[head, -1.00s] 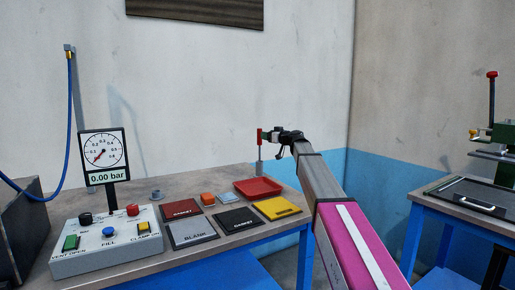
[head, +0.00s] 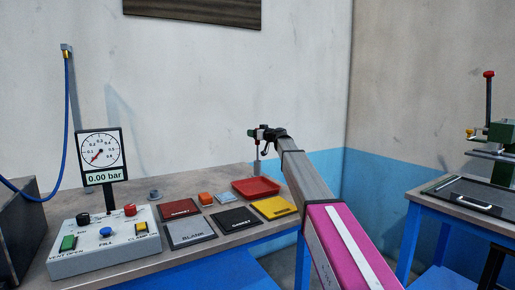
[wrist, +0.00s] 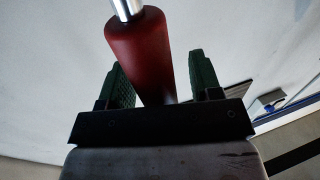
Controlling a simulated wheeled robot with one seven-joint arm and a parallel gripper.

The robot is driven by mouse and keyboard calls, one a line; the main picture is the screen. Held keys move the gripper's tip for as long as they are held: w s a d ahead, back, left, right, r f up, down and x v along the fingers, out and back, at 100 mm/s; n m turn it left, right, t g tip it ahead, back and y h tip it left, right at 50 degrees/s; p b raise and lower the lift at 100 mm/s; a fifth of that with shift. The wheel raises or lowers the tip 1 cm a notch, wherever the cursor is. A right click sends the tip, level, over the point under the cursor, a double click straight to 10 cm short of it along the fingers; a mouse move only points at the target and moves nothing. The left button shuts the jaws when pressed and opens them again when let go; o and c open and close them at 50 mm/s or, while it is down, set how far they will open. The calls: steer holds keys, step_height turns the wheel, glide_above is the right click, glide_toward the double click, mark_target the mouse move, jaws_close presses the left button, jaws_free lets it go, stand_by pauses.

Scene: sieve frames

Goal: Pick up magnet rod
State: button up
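The magnet rod has a red handle (wrist: 140,50) and a silver shaft. In the wrist view the handle reaches between my gripper's (wrist: 162,85) two green-padded fingers. The fingers are apart, with a clear gap between the handle and the right finger. In the head view the rod's thin grey shaft (head: 257,168) stands upright at the back of the bench, below my gripper (head: 257,133). My gripper hides most of the handle there.
The wall is close behind.

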jaws_close()
